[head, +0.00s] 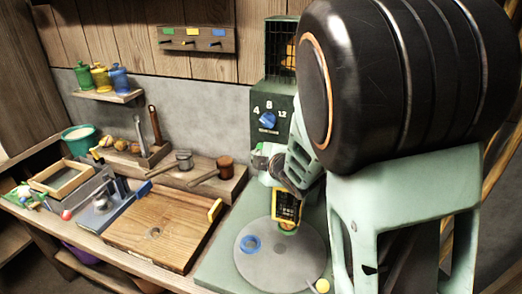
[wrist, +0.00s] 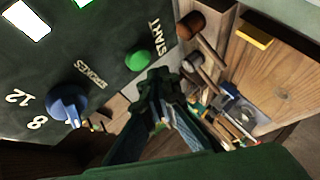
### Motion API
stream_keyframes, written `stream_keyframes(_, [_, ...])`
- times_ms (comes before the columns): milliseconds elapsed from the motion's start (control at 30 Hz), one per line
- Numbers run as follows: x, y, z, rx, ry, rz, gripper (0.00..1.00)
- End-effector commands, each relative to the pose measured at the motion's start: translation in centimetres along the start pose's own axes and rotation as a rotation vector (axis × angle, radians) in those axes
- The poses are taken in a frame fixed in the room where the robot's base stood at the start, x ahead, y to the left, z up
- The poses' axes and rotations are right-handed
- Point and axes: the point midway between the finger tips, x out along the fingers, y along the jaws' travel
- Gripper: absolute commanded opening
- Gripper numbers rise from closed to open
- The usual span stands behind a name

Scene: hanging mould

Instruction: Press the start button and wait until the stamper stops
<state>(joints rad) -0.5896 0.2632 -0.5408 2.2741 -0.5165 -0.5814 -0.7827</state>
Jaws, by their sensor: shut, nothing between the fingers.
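The green stamper machine (head: 284,103) stands at the back, with a blue knob (head: 267,121) under the numbers 4, 8 and 12. The wrist view shows the same knob (wrist: 70,106) and the round green start button (wrist: 138,60) beside the word START. My gripper (wrist: 160,78) is shut and empty, its tips close to the button in that picture; I cannot tell whether they touch. In the head view my gripper (head: 264,163) is in front of the panel below the knob and the button is not clear. A yellow-and-black framed part (head: 287,206) hangs over the grey disc (head: 270,269).
A blue ring (head: 249,244) lies on the disc, and a yellow ball (head: 322,286) is at its front edge. Left are a wooden board (head: 165,228) and two mallets, one of them brown (head: 224,167). My arm hides the right side.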

Motion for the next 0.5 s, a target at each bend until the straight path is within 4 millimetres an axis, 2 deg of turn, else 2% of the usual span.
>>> stream_keyframes(167, [-1.2,-1.2,-1.0,0.0,0.004,-0.001,0.0])
stream_keyframes(500, [-2.9,-2.3,-2.1,-0.001,0.002,-0.002,0.0])
